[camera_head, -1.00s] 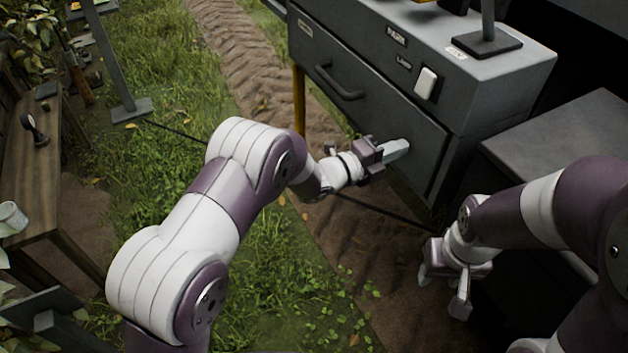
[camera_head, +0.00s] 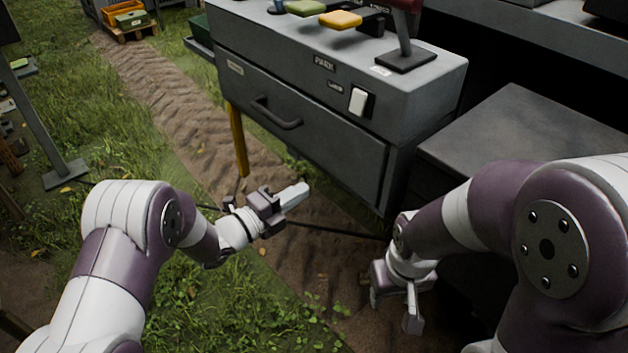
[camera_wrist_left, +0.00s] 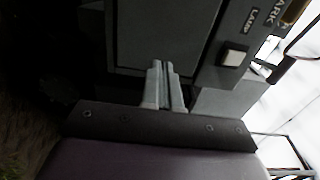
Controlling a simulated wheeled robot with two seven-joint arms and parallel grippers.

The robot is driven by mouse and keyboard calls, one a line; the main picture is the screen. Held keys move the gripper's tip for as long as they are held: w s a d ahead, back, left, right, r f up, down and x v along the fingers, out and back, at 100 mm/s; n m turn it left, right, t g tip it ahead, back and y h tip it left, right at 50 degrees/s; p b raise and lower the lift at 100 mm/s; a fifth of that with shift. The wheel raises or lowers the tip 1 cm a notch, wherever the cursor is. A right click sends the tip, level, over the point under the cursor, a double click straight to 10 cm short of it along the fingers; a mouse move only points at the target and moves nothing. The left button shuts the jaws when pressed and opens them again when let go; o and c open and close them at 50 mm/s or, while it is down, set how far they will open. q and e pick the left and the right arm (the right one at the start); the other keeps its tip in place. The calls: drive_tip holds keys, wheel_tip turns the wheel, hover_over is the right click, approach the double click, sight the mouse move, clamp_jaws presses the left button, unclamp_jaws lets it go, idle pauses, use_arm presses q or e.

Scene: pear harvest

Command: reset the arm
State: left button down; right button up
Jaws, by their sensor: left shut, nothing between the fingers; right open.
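My left gripper (camera_head: 294,194) is shut and empty. It is in front of and below the grey cabinet's drawer, apart from it, over the dirt path. Its closed fingers also show in the left wrist view (camera_wrist_left: 163,84), pointing toward the dark cabinet front. My right gripper (camera_head: 393,306) hangs low at the lower middle right, fingers pointing down. It is open and empty, over the dirt beside the cabinet.
A grey cabinet (camera_head: 330,150) has a drawer handle (camera_head: 276,115), a white switch (camera_head: 358,101) and a lever stand (camera_head: 404,58) on top. A yellow post (camera_head: 237,140) stands under it. A lower grey box (camera_head: 520,130) is at right. Grass lies left.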

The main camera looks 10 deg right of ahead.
use_arm(q)
drive_tip(key=shift+s+a+f, duration=0.1)
drive_tip(key=shift+s+a, duration=0.2)
drive_tip(key=shift+a, duration=0.1)
drive_tip(key=s+a+f+n+g+y, duration=0.2)
drive_tip(key=a+f+n+y, duration=0.9)
drive_tip(key=n, duration=0.4)
drive_tip(key=s+a+r+n+g+y, duration=0.2)
drive_tip(key=s+a+n+g, duration=0.25)
drive_tip(key=s+n, duration=0.4)
drive_tip(key=s+a+r+n+g+y, duration=0.25)
drive_tip(key=s+a+n, duration=0.25)
drive_tip(key=s, duration=0.6)
wheel_tip(320, 180, up, 29)
drive_tip(key=p, duration=2.6)
drive_tip(key=shift+s+a, duration=0.25)
